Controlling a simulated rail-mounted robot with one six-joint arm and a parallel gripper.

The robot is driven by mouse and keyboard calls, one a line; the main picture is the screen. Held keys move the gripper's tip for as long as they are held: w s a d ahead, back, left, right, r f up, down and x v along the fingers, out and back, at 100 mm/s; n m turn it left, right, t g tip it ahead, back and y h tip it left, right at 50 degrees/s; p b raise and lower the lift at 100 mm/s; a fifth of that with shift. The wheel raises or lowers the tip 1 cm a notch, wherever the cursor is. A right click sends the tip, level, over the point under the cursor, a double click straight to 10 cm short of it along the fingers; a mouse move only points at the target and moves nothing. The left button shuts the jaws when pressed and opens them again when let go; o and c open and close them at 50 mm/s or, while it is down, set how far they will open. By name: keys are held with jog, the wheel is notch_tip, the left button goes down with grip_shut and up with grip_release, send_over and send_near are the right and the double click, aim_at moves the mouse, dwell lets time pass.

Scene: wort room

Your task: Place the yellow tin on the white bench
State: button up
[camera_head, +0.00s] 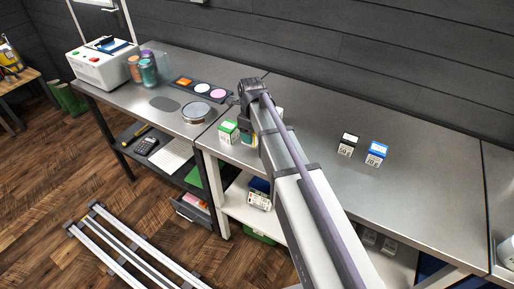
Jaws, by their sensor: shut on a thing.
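My arm reaches from the lower right up to the near left end of the white bench (325,112), which has a grey steel top and white legs. The dark wrist end of my arm (241,98) is above that end of the bench. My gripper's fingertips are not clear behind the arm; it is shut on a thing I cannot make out. A pale sliver (278,113) shows just right of the arm; I cannot tell if it is the yellow tin. No clearly yellow tin shows elsewhere on the benches.
A green-and-white box (228,131) stands left of my arm. A black-and-white box (347,145) and a blue-and-white box (376,154) stand to the right. The left bench carries a round dish (195,112) and a dark tray (200,89). The white bench's middle is clear.

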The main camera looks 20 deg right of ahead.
notch_tip(320, 180, down, 4)
jog(key=b, duration=0.4)
jog(key=shift+r+p, duration=0.3)
jog(key=shift+f, duration=0.2)
jog(key=o, duration=1)
jog(key=shift+r, duration=0.1)
